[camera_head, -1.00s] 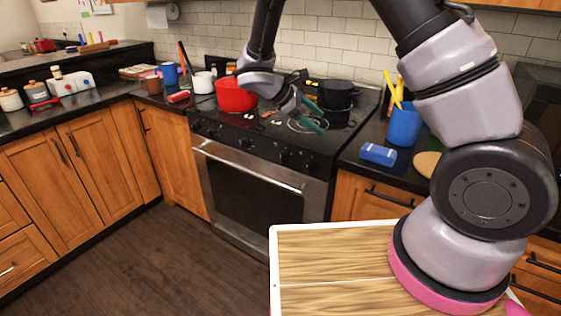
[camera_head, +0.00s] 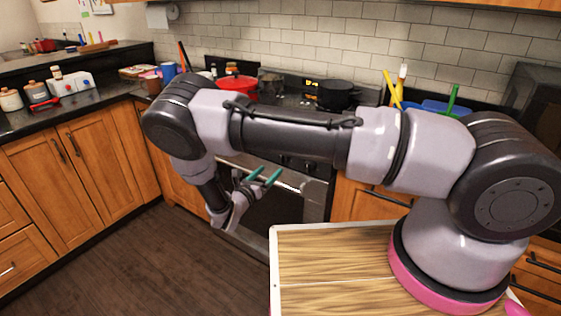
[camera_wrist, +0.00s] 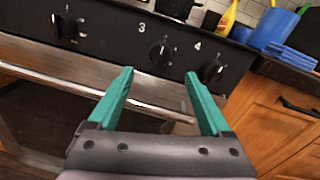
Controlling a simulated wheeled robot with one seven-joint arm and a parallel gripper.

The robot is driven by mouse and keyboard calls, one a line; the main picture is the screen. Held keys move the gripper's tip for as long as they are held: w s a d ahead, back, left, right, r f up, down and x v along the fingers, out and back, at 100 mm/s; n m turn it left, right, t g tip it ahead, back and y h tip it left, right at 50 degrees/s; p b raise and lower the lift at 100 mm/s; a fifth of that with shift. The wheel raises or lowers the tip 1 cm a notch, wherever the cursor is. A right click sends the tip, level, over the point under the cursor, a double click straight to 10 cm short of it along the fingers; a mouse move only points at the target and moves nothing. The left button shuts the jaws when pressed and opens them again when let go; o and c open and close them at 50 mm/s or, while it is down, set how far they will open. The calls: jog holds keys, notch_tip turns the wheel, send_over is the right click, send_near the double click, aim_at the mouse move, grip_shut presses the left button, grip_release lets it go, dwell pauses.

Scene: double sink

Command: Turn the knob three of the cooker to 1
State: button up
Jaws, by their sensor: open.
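The cooker (camera_head: 314,208) stands against the back wall, its black control panel partly hidden behind my arm. In the wrist view, knob three (camera_wrist: 160,53) is a black round knob beside a white "3" on the panel. Its exact setting is too small to read. Knob four (camera_wrist: 210,71) is to its right under a "4", and another knob (camera_wrist: 66,28) is farther left. My gripper (camera_wrist: 158,76) has teal fingers, open and empty, pointing at the panel just below knob three and apart from it. In the head view my gripper (camera_head: 264,175) is in front of the oven door.
The oven handle (camera_wrist: 150,108) runs across the wrist view behind the fingers. A red pot (camera_head: 238,86) and a black pot (camera_head: 335,95) stand on the cooktop. In the wrist view, a blue cup (camera_wrist: 277,27) and a blue sponge (camera_wrist: 290,57) are on the right counter.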

jog(key=x, duration=0.9)
grip_shut()
jog(key=m, duration=1.2)
jog(key=shift+f+h, duration=0.15)
jog(key=shift+h, duration=0.25)
dwell(0.4)
